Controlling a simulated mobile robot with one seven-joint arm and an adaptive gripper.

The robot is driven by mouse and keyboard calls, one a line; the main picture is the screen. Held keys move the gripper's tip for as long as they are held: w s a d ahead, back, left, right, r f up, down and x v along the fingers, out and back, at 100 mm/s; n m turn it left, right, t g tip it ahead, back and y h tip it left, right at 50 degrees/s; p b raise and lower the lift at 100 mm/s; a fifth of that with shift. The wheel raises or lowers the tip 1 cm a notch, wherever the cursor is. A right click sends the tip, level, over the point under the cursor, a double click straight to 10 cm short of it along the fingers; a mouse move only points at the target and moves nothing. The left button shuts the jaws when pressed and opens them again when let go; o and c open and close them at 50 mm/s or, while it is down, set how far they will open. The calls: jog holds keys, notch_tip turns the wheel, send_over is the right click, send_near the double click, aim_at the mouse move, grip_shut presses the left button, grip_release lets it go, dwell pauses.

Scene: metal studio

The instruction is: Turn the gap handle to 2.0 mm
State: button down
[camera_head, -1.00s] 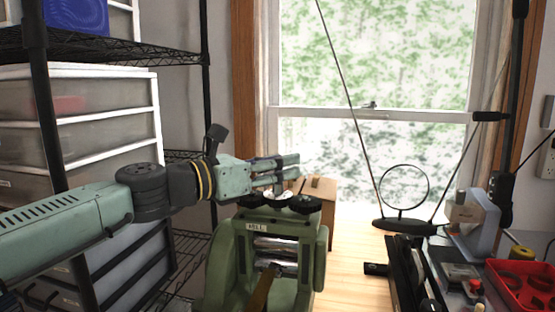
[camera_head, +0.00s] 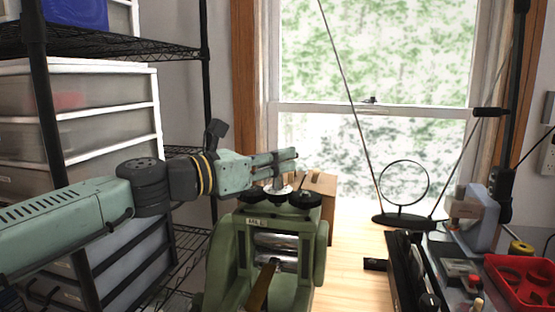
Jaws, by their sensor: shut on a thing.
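A green rolling mill (camera_head: 228,262) with a small label on its front stands at the lower middle, with shiny steel rollers (camera_head: 275,241) in its opening. On its top are dark round knobs (camera_head: 306,200) and a pale dial with the gap handle (camera_head: 278,190) between them. My gripper (camera_head: 290,158) comes in from the left, just above the mill's top, and its fingers are shut on the handle's upright part. The fingers hide part of the handle. The gap scale is too small to read.
A wooden block (camera_head: 320,186) stands behind the mill. A wire shelf with drawers (camera_head: 80,100) fills the left side. A round ring stand (camera_head: 404,190), a red tray (camera_head: 520,282) and small tools are at the right. Some bare wooden bench (camera_head: 350,262) lies between.

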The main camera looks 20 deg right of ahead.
jog(key=shift+m+g+b, duration=0.3)
jog(key=shift+g+b, duration=0.05)
jog(key=shift+g, duration=0.15)
jog(key=shift+w+m+g+h+b, duration=0.1)
jog(key=shift+m+g+h+b, duration=0.3)
jog(key=shift+m+g, duration=0.65)
jog(key=shift+r+m+g+y+p, duration=0.15)
jog(key=shift+m+g+p, duration=0.2)
jog(key=shift+m+g, duration=0.8)
jog(key=shift+f+m+g+y+p, duration=0.15)
jog(key=shift+m+g+p, duration=0.25)
jog(key=shift+g, duration=1.3)
jog(key=shift+r, duration=0.1)
jog(key=c, duration=1.5)
grip_release()
jog(key=shift+g, duration=0.3)
jog(key=shift+a, duration=0.1)
jog(key=v, duration=0.7)
jog(key=shift+a, duration=0.2)
